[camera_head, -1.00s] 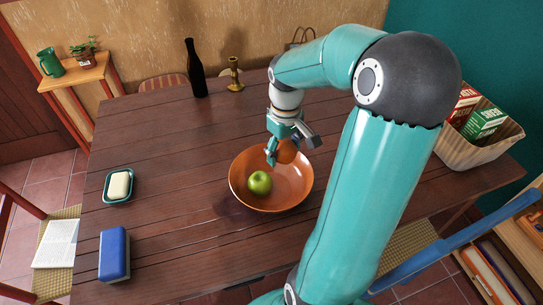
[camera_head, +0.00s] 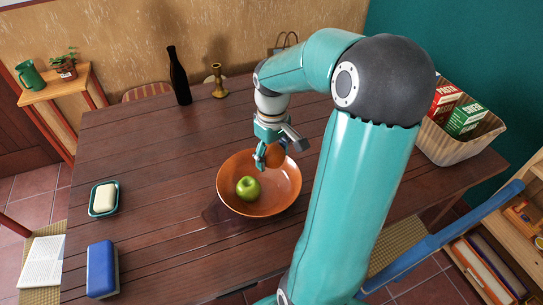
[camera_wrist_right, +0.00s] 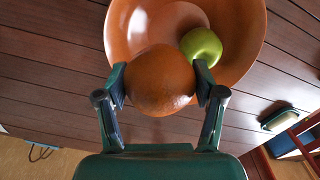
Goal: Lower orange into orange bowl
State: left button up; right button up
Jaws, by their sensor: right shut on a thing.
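The orange (camera_head: 275,154) is between the fingers of my right gripper (camera_head: 266,158), over the far part of the orange bowl. In the right wrist view the orange (camera_wrist_right: 161,80) fills the space between both fingertips of the gripper (camera_wrist_right: 162,85), which is shut on it. The orange bowl (camera_head: 265,203) stands on the table, and its rim and inner wall (camera_wrist_right: 135,25) show behind the orange. A green apple (camera_head: 248,188) lies in the bowl, and it also shows in the right wrist view (camera_wrist_right: 201,47). The gap between orange and bowl floor cannot be told. My left gripper is not in view.
The wooden table (camera_head: 150,150) is clear left of the bowl. A soap dish (camera_head: 104,199) and a blue box-shaped thing (camera_head: 102,269) lie at the left. A dark bottle (camera_head: 179,76) and brass candlestick (camera_head: 217,80) stand at the back. A basket (camera_head: 450,148) with cartons stands at the right.

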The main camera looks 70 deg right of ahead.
jog(key=shift+f+b, duration=2.45)
jog(key=shift+f, duration=0.65)
jog(key=shift+f, duration=0.3)
jog(key=o, duration=1.3)
jog(key=shift+o, duration=0.2)
jog(key=shift+r, duration=0.1)
